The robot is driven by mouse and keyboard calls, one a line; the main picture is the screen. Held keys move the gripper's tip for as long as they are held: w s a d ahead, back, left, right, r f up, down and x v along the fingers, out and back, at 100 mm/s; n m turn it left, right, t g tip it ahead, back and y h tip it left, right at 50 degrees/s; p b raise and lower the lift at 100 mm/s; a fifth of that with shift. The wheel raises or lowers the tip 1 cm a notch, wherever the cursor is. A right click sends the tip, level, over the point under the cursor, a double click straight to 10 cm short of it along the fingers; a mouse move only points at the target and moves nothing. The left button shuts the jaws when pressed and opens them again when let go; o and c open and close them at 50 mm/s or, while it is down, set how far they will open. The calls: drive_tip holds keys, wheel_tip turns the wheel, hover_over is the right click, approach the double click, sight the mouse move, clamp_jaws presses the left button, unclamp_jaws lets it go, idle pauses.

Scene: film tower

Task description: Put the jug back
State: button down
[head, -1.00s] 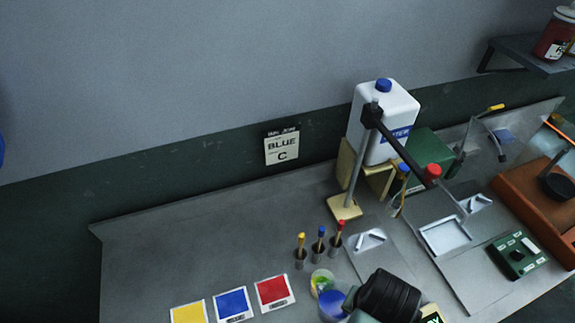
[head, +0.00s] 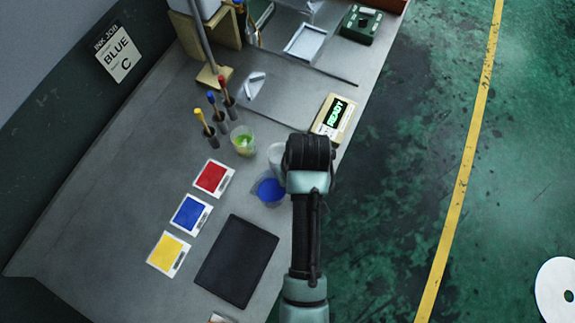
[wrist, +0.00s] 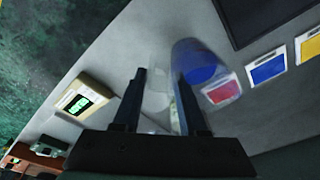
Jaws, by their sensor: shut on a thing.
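My gripper (wrist: 160,76) shows in the wrist view with its two dark fingers on either side of a pale translucent vessel, which looks like the jug (wrist: 159,92). In the head view the pale jug (head: 277,156) shows partly beside my black wrist, which hides the fingers. Its base and handle cannot be made out. A clear cup with blue contents (head: 270,190) is close beside it on the bench; it also shows in the wrist view (wrist: 197,60). A clear cup with green-yellow contents (head: 243,141) stands just to the left of the jug.
Red (head: 213,177), blue (head: 191,214) and yellow (head: 168,254) cards lie left of the cups, near a dark mat (head: 237,262). Brushes or droppers stand in holders (head: 211,130). A READY display box (head: 334,117) sits by the bench edge. Open green floor lies right.

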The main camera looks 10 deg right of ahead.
sight(276, 190)
drive_tip(key=shift+f, duration=2.5)
drive_tip(key=shift+f, duration=0.2)
drive_tip(key=shift+c, duration=2.2)
unclamp_jaws()
